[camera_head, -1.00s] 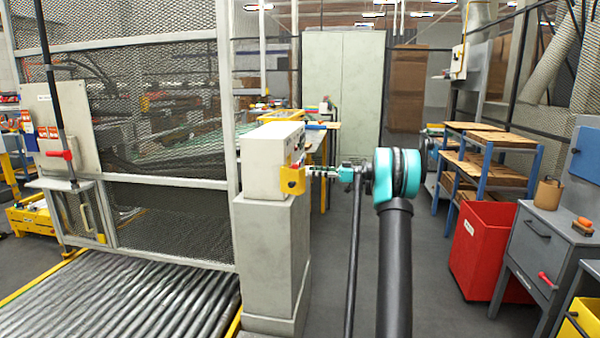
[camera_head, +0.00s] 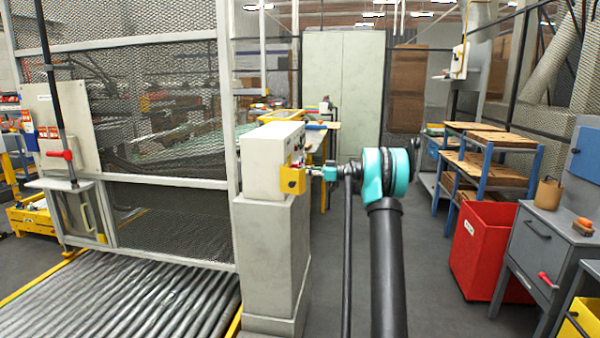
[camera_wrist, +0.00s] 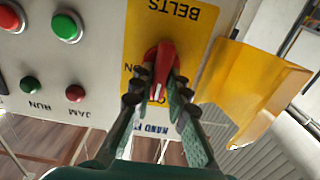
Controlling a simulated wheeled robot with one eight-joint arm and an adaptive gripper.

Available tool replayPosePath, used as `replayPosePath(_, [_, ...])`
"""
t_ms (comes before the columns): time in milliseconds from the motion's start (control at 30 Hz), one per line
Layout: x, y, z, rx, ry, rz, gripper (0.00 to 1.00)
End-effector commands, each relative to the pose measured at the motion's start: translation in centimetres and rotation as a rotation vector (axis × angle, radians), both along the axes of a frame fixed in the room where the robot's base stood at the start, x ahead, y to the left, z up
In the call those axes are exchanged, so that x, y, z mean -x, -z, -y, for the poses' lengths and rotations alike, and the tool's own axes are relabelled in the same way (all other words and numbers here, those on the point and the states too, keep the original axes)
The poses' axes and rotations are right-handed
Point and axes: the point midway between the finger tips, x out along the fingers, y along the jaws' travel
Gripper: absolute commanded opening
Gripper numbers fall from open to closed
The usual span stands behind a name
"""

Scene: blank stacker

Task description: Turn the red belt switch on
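The red belt switch (camera_wrist: 162,62) is a rotary knob on a yellow plate (camera_wrist: 186,20) marked BELTS, which appears upside down in the wrist view. A white line on the knob points down in that picture, towards lettering partly hidden by my fingers. My gripper (camera_wrist: 163,82) has one finger on each side of the knob, close against it; I cannot tell whether they press on it. In the head view my gripper (camera_head: 312,172) reaches left to the face of the grey control box (camera_head: 268,160), and the knob is too small to make out.
Green (camera_wrist: 67,26) and red (camera_wrist: 10,18) buttons and small JAM and RUN lamps sit beside the yellow plate. A yellow bracket (camera_wrist: 262,85) juts out on the other side. A mesh fence (camera_head: 160,110) and a roller conveyor (camera_head: 130,295) lie left of the box.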

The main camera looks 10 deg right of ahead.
Motion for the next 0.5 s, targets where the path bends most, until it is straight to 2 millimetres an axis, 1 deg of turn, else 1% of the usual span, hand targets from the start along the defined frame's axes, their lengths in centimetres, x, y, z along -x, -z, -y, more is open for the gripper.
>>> replayPosePath(33, [0.01, 0.0, 0.01, 0.0, 0.0, 0.0, 0.05])
replayPosePath(67, [0.01, 0.0, 0.01, 0.0, 0.0, 0.0, 0.01])
replayPosePath(100, [0.01, 0.0, 0.01, 0.0, 0.0, 0.0, 0.0])
replayPosePath(333, [0.02, 0.0, 0.02, -0.002, 0.0, -0.005, 0.0])
replayPosePath(500, [-0.01, 0.0, 0.03, -0.013, 0.0, -0.04, 0.0])
